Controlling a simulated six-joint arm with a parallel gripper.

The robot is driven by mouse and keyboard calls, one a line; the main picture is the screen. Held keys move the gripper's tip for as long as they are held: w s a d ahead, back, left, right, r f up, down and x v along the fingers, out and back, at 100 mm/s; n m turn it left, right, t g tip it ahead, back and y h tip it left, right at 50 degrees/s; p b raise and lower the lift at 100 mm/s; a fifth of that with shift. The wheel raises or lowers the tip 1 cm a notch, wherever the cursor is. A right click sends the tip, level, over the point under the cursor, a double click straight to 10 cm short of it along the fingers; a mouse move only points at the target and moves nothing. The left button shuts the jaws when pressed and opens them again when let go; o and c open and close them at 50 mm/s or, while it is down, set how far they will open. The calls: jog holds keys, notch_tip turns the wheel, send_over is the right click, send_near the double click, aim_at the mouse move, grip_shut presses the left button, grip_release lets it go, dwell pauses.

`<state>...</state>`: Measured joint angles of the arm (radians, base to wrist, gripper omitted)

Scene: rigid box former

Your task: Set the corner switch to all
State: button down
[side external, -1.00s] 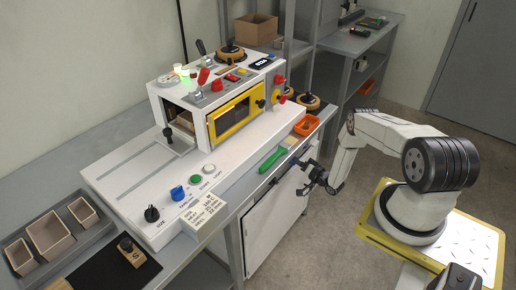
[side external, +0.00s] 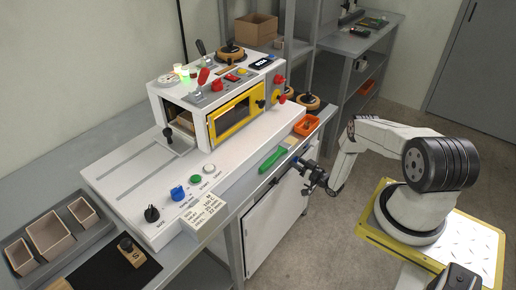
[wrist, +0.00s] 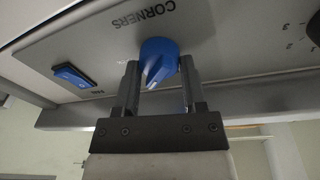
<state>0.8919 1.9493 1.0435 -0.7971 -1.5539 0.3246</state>
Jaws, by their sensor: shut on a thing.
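The corner switch (wrist: 158,57) is a blue knob with a pale pointer on a grey panel, below the upside-down word CORNERS in the wrist view. Its pointer faces down toward my gripper, slightly left. My gripper (wrist: 160,84) has one finger on each side of the knob and is shut on it. The fingers hide part of the marks around the knob, and I cannot read its positions. In the side view my gripper (side external: 308,172) is at the front of the machine, below the bench edge. The corner switch cannot be made out there.
A blue rocker switch (wrist: 74,75) sits left of the knob, and a dark dial with numbers (wrist: 313,30) is at the right edge. In the side view a green-handled tool (side external: 271,159) and an orange bin (side external: 305,126) lie on the bench above my gripper.

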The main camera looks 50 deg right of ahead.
dwell(0.4)
jog(key=shift+c, duration=0.7)
grip_release()
jog(key=shift+s, duration=0.1)
jog(key=s, duration=0.7)
jog(key=shift+s+a+f, duration=0.25)
jog(key=shift+a+f, duration=0.1)
jog(key=shift+w, duration=0.15)
